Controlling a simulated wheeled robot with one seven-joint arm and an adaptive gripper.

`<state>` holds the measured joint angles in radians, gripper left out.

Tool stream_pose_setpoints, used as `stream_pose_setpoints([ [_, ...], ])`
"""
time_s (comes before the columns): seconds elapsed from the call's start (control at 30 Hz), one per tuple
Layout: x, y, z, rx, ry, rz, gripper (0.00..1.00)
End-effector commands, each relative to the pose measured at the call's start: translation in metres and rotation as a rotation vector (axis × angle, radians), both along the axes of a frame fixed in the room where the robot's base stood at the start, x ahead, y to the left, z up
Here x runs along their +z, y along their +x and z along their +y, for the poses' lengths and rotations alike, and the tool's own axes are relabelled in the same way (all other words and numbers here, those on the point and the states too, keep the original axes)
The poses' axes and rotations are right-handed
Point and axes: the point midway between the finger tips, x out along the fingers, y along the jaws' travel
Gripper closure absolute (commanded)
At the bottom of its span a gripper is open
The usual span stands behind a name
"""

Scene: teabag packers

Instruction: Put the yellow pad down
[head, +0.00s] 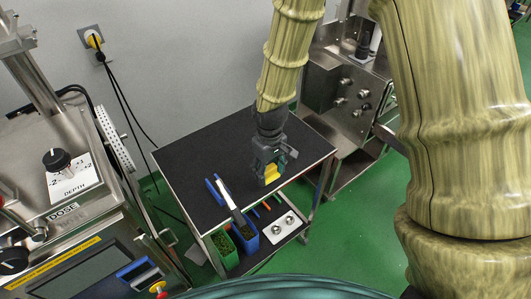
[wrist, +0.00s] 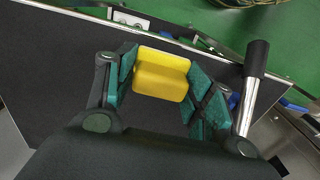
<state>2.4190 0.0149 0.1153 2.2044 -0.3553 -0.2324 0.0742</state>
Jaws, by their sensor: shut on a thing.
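The yellow pad (wrist: 162,75) is a small rounded block between the teal-padded fingers of my gripper (wrist: 160,85) in the wrist view. In the head view my gripper (head: 268,168) points down over the right part of the black table top (head: 200,150), with the yellow pad (head: 271,173) at its fingertips. The gripper is shut on the pad. I cannot tell whether the pad touches the table top or hangs just above it.
A lower shelf holds two round metal parts (head: 284,224). The table's left and back are clear. Steel machines (head: 70,190) flank it.

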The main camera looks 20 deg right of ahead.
Motion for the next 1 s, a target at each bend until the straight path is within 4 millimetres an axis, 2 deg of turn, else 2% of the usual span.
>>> stream_pose_setpoints([
  [0.3, -0.003, 0.064, -0.013, -0.003, 0.001, -0.001, 0.66],
  [0.5, -0.007, 0.090, -0.018, 0.000, 0.000, -0.001, 0.66],
  [0.77, -0.013, 0.095, -0.019, -0.001, 0.000, 0.001, 0.66],
  [1.0, -0.034, 0.094, -0.020, -0.001, -0.001, 0.003, 0.66],
])
